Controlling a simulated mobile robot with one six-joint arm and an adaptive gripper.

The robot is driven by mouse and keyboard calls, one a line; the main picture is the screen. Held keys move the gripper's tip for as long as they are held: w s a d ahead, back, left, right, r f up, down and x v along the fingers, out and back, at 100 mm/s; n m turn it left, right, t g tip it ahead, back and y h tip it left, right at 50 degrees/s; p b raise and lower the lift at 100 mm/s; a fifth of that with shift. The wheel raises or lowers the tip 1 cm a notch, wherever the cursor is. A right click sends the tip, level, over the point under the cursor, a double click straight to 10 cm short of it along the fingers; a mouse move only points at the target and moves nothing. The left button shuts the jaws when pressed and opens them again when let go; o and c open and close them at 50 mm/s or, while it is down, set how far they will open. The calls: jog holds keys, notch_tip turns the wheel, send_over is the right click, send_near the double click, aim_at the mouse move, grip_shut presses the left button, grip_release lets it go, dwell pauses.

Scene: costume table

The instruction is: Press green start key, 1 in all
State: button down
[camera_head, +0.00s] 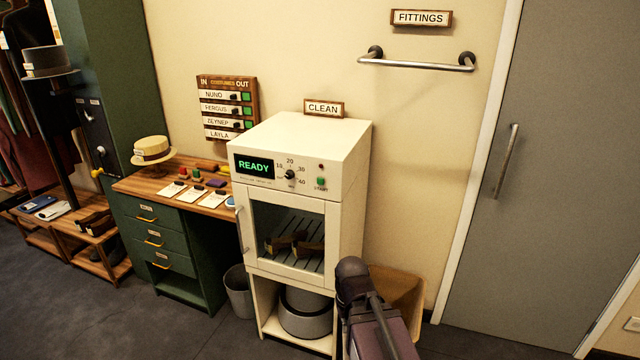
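The green start key (321,183) is a small green button at the right of the front panel of the white cabinet machine (341,150). Its display (254,166) reads READY in green. A dial (290,174) marked 10 to 40 sits left of the key, and a small dark red dot (321,167) is above it. The glass door (287,238) looks closed, with brown items on the rack inside. My arm shows at the bottom, below and right of the key and apart from it. My gripper's fingertips cannot be made out.
A wooden desk with green drawers (160,240) stands left of the machine, with cards and a straw hat (152,150) on top. A grey bin (240,292) is between them. A tan container (398,290) stands right of the machine. A grey door (550,180) is at right. Floor at front left is clear.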

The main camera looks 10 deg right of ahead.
aim_at(320, 181)
dwell(0.4)
jog(key=w+a+r+t+y+p, duration=0.1)
jog(key=w+a+r+t+y, duration=0.25)
jog(key=w, duration=0.55)
jog(key=w+a+r+t+y, duration=0.2)
jog(key=w+a+r+t, duration=0.15)
jog(key=w, duration=0.65)
jog(key=w+d+r+m+t+h+p, duration=0.1)
jog(key=w+r+m+t, duration=0.3)
jog(key=w+r+t, duration=0.4)
jog(key=shift+w+d+r+t, duration=0.35)
jog(key=shift+w+r, duration=1.3)
jog(key=shift+w, duration=1.4)
jog(key=shift+w, duration=0.15)
jog(key=shift+w+d, duration=0.7)
jog(key=shift+w, duration=0.5)
jog(key=shift+w+d, duration=0.7)
jog(key=shift+w, duration=0.55)
jog(key=shift+w+d, duration=0.7)
jog(key=shift+w, duration=0.5)
jog(key=shift+w+d, duration=0.2)
jog(key=shift+w, duration=0.15)
